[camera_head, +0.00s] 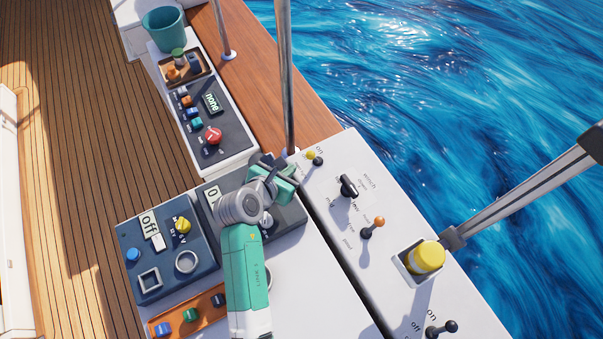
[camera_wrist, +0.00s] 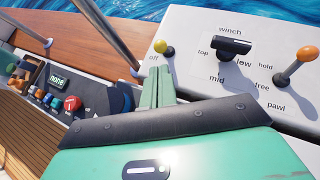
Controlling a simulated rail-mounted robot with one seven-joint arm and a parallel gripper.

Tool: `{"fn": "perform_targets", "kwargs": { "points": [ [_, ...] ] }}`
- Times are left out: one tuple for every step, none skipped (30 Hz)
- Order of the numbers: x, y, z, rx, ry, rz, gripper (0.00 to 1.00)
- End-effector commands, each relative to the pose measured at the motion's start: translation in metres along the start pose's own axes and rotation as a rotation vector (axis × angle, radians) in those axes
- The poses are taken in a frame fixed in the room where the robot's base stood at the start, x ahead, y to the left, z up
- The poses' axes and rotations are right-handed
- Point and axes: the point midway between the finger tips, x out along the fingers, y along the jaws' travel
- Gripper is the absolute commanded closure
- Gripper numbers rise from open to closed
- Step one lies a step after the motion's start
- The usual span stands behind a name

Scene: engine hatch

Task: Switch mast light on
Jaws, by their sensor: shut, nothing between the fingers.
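No label naming the mast light is readable. My gripper (camera_wrist: 162,72) is shut and empty; its green fingers point toward the yellow-knob lever and appear just short of it. In the head view my gripper (camera_head: 291,172) is over the gap beside the console, and my arm hides part of the dark panel below.
The console also carries a black winch selector (camera_head: 348,187), an orange-knob lever (camera_head: 372,228), a yellow cylinder (camera_head: 428,255) in a socket and a black lever (camera_head: 442,329) marked on/off. A metal post (camera_head: 287,80) rises close to my gripper. Dark control panels (camera_head: 150,215) lie left.

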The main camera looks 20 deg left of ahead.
Motion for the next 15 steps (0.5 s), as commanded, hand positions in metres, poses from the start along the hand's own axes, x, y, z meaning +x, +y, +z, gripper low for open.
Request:
{"fn": "perform_targets", "kwargs": {
  "points": [
    [0.005, 0.001, -0.014, -0.053, 0.012, -0.008, 1.00],
    [0.005, 0.001, -0.019, -0.081, 0.017, -0.011, 1.00],
    [0.006, 0.001, -0.023, -0.106, 0.021, -0.015, 1.00],
    [0.006, 0.001, -0.024, -0.119, 0.023, -0.017, 1.00],
    [0.007, 0.001, -0.025, -0.127, 0.024, -0.018, 1.00],
    [0.006, 0.001, -0.026, -0.131, 0.025, -0.018, 1.00],
    [0.006, 0.001, -0.025, -0.131, 0.025, -0.018, 1.00],
    [0.006, 0.001, -0.025, -0.130, 0.024, -0.018, 1.00],
    [0.006, 0.001, -0.025, -0.129, 0.024, -0.018, 1.00],
    [0.006, 0.001, -0.025, -0.128, 0.024, -0.018, 1.00],
    [0.006, 0.001, -0.025, -0.128, 0.024, -0.018, 1.00],
    [0.006, 0.001, -0.025, -0.127, 0.024, -0.018, 1.00],
    [0.007, 0.001, -0.025, -0.127, 0.024, -0.018, 1.00],
    [0.008, 0.001, -0.025, -0.127, 0.024, -0.018, 1.00],
    [0.011, 0.001, -0.025, -0.127, 0.024, -0.018, 1.00]
  ]
}}
